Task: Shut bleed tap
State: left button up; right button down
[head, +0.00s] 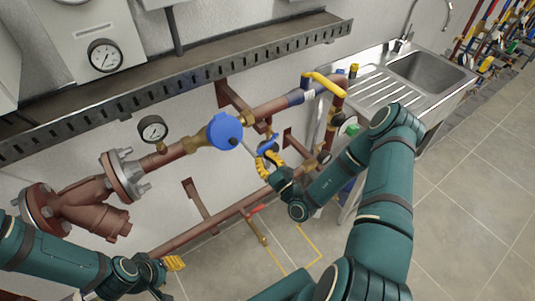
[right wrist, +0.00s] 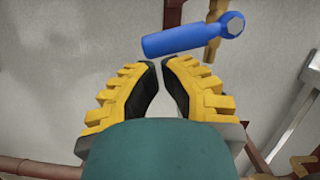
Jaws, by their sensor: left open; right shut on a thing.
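A small tap with a blue lever handle (head: 268,146) hangs below the upper brown pipe in the head view. In the right wrist view the blue lever (right wrist: 180,40) lies across the picture just past my fingertips, with its rounded bolt end at the right. My right gripper (head: 267,161) has its yellow fingers at this lever and is shut on it; the fingertips (right wrist: 161,62) nearly meet, and the exact contact is hard to see. My left gripper (head: 172,265) is open and empty by the lower pipe at bottom left.
A large blue round cap (head: 225,131) and a gauge (head: 153,129) sit left of the tap. A yellow lever (head: 326,84) is up right, and a red-handled tap (head: 257,209) is below. A sink (head: 430,70) stands at the right. Floor (head: 470,180) is clear there.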

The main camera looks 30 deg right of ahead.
jog(key=shift+a+r+m+h+p, duration=0.35)
jog(key=shift+m+p, duration=0.2)
jog(key=shift+m, duration=0.25)
jog(key=shift+a+r+m+h+p, duration=0.1)
jog(key=shift+r+m+h+p, duration=0.15)
jog(key=shift+r+m+p, duration=0.4)
jog(key=shift+f+m, duration=0.2)
jog(key=shift+m, duration=0.05)
jog(key=shift+f, duration=0.1)
